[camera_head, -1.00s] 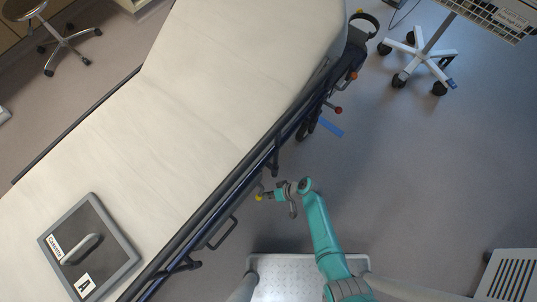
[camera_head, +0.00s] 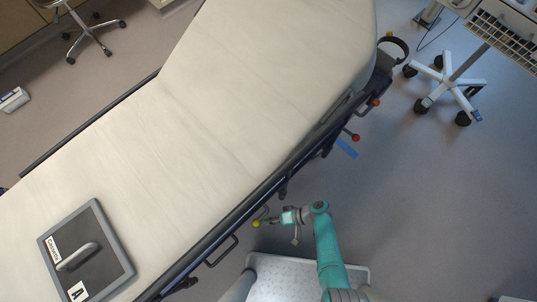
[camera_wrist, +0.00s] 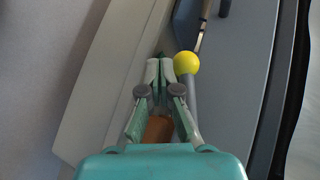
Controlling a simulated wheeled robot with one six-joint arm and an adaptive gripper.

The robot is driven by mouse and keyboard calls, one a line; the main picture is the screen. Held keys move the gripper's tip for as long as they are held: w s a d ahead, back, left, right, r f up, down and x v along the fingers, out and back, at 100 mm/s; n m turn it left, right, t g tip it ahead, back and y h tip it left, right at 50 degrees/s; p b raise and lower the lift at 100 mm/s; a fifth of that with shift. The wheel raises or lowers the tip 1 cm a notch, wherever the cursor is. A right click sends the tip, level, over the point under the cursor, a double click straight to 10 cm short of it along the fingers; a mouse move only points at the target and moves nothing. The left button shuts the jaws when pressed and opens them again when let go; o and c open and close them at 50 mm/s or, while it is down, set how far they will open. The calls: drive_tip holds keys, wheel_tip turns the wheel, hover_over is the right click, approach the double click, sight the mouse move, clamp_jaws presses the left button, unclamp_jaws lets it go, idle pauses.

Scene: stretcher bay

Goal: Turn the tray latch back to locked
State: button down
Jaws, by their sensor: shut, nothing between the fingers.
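A lever with a yellow ball knob (camera_head: 256,223) sticks out from the near side of the stretcher, low beside its rail; I take it to be the tray latch. In the wrist view the yellow ball (camera_wrist: 186,62) is just right of my fingertips, with its grey rod running down beside the right finger. My gripper (camera_head: 267,221) is shut and empty, right beside the knob. In the wrist view my gripper (camera_wrist: 160,68) has its tips together. I cannot tell whether finger and lever touch. The latch's mount is not clear.
A wheeled stand (camera_head: 445,82) is at upper right. The floor right of my arm is clear.

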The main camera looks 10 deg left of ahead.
drive_tip(key=shift+s+a+r+m+g+y, duration=0.15)
drive_tip(key=shift+s+r+g+y, duration=0.1)
drive_tip(key=shift+r, duration=0.15)
drive_tip(key=shift+s+a+r+m+g+y, duration=0.15)
drive_tip(key=shift+r+y, duration=0.1)
drive_tip(key=shift+r, duration=0.1)
drive_tip(key=shift+r, duration=0.1)
idle(0.3)
drive_tip(key=shift+s, duration=0.1)
idle(0.6)
